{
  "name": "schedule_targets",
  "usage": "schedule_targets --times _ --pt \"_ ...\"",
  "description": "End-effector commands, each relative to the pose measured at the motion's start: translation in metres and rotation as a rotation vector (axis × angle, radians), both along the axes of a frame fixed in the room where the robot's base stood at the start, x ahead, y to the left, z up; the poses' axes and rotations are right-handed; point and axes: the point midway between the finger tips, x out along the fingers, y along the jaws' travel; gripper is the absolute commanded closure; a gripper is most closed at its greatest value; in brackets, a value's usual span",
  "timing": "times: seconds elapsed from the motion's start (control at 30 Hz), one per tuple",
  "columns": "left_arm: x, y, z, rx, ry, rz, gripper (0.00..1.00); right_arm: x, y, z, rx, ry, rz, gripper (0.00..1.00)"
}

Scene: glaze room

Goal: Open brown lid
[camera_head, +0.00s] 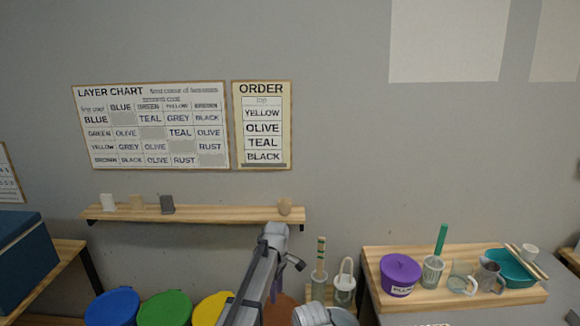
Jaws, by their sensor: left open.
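The brown lid (280,311) shows only in part at the bottom of the head view, right of the yellow lid. My left arm crosses in front of its left side, and a grey part covers some of its right side. My left gripper (284,258) is open, and I see nothing between its jaws. My right gripper cannot be made out.
Blue (112,307), green (165,308) and yellow (212,307) lids stand in a row to the left. A wall shelf (190,214) holds small tiles. A right-hand table (375,256) holds a purple pot (400,275), jugs and a teal bowl (512,270). Brush holders (344,287) stand nearby.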

Motion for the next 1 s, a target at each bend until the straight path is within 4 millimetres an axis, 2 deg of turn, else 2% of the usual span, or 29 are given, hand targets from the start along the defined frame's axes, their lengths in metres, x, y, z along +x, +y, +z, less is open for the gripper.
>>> schedule_targets --times 0.03,0.2,0.3,0.4,0.5,0.6,0.7,1.0 --pt "-0.044 -0.001 0.0 0.002 0.003 -0.135 0.55 0.0 0.0 0.0 0.0 0.0 0.0 0.5" --pt "-0.136 -0.003 0.0 0.008 0.019 -0.62 0.55 0.0 0.0 0.0 0.0 0.0 0.0 0.5" --pt "-0.185 -0.001 0.001 0.012 0.033 -0.892 0.55 0.0 0.0 0.0 0.0 0.0 0.0 0.5" --pt "-0.226 0.003 0.001 0.013 0.048 -1.128 0.55 0.0 0.0 0.0 0.0 0.0 0.0 0.5" --pt "-0.256 0.007 0.001 0.014 0.063 -1.311 0.55 0.0 0.0 0.0 0.0 0.0 0.0 0.5" --pt "-0.274 0.009 0.001 0.015 0.073 -1.437 0.55 0.0 0.0 0.0 0.0 0.0 0.0 0.5" --pt "-0.283 0.011 0.001 0.015 0.08 -1.506 0.55 0.0 0.0 0.0 0.0 0.0 0.0 0.5" --pt "-0.283 0.01 0.001 0.014 0.082 -1.532 0.55 0.0 0.0 0.0 0.0 0.0 0.0 0.5"
